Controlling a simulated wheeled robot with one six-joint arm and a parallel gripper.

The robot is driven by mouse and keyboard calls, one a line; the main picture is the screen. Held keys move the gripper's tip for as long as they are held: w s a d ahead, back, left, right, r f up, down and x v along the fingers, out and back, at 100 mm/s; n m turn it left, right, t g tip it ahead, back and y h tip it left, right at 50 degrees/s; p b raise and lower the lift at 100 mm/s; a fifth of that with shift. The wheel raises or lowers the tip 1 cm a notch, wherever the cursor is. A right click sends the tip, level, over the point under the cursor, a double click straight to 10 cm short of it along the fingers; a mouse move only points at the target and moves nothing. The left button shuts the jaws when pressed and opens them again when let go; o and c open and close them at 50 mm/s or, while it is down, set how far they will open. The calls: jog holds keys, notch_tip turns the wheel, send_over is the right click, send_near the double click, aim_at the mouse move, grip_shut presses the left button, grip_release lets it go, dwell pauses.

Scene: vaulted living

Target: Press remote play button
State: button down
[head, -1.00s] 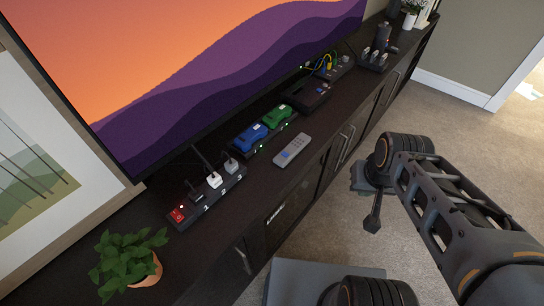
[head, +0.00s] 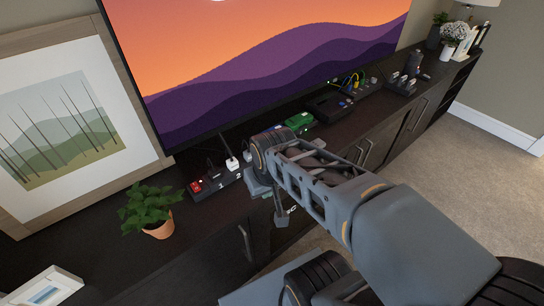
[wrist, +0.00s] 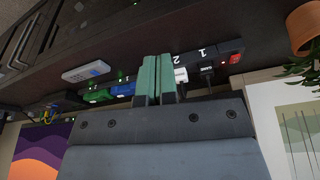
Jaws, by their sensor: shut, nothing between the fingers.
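The grey remote (wrist: 86,70) lies flat on the dark cabinet top, with a blue patch of buttons at one end; I cannot make out the play symbol. In the head view only a sliver of the remote (head: 318,143) shows past my arm. My gripper (head: 281,217) is in front of the cabinet's front edge, pointing down, apart from the remote. In the wrist view the gripper's teal fingers (wrist: 157,58) are together with nothing held, and the remote is to their left.
A power strip (head: 212,183) with a red switch and plugs lies left of my arm. A potted plant (head: 158,229) stands at left. The large TV (head: 250,70) backs the cabinet.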

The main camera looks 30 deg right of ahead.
jog(key=shift+a, duration=0.3)
jog(key=w+d+r+m+y+p, duration=0.2)
jog(key=w+d+m+p, duration=0.1)
jog(key=w+m+p, duration=0.25)
jog(key=w+d+r+m+y+p, duration=0.2)
jog(key=w+m+y+p, duration=0.15)
jog(key=w+p, duration=0.2)
jog(key=w+d+f+m+t+h+p, duration=0.1)
jog(key=w+d+f+m+t+p, duration=0.1)
jog(key=d+m, duration=0.4)
jog(key=w+d+f+m+t+h+p, duration=0.1)
jog(key=w+d+f+m+t+p, duration=0.1)
jog(key=d+m, duration=0.5)
jog(key=w+d+t+p, duration=0.1)
jog(key=w+d+p, duration=0.1)
jog(key=d+p, duration=0.1)
jog(key=shift+w+d+f, duration=0.2)
jog(key=shift+d+f, duration=0.2)
jog(key=shift+d, duration=0.3)
